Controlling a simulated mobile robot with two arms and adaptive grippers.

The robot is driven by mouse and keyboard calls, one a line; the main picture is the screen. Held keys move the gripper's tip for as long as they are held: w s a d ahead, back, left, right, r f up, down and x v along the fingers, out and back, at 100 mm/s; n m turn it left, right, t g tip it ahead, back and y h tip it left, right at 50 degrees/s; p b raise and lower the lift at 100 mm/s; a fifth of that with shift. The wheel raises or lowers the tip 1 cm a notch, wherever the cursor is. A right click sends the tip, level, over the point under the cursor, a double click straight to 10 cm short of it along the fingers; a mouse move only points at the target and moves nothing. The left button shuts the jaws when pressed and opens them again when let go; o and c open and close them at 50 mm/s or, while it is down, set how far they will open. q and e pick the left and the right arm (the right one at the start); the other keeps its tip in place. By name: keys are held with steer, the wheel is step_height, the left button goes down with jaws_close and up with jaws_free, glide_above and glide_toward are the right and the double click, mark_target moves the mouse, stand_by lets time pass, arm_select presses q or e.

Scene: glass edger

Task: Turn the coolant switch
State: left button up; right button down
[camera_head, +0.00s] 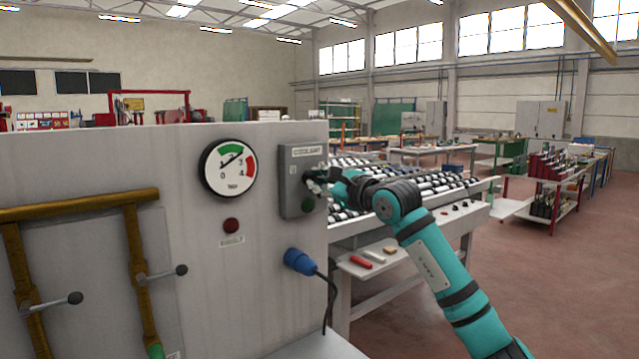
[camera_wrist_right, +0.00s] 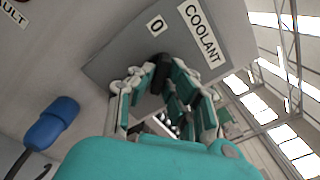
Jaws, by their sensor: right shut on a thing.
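The coolant switch box (camera_head: 298,160) is a dark grey box with a COOLANT label, on the right end of the light grey panel in the head view. My right gripper (camera_head: 314,184) is at the front of this box, its arm coming in from the right. In the wrist view the fingers of my right gripper (camera_wrist_right: 163,85) are shut on the black switch knob (camera_wrist_right: 160,66). The 0 mark (camera_wrist_right: 155,25) lies just beyond the knob, beside the COOLANT label (camera_wrist_right: 202,33). In the head view the gripper hides most of the knob. My left gripper is not in view.
A pressure gauge (camera_head: 229,167), a red button (camera_head: 231,226) and a blue plug (camera_head: 300,261) with a hanging cable are on the panel. Brass pipes with two lever valves (camera_head: 62,301) are at left. A roller table (camera_head: 440,232) stands behind my right arm.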

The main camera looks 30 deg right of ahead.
steer(key=m+b, duration=0.1)
steer(key=m, duration=0.2)
steer(key=shift+f+m, duration=0.1)
steer(key=shift+m, duration=0.2)
steer(key=m+b, duration=0.1)
steer(key=m, duration=0.2)
steer(key=shift+m, duration=0.3)
steer(key=m, duration=0.4)
steer(key=shift+b, duration=0.35)
steer(key=shift+m, duration=2.1)
steer(key=c, duration=1.4)
jaws_free()
steer(key=shift+o, duration=0.2)
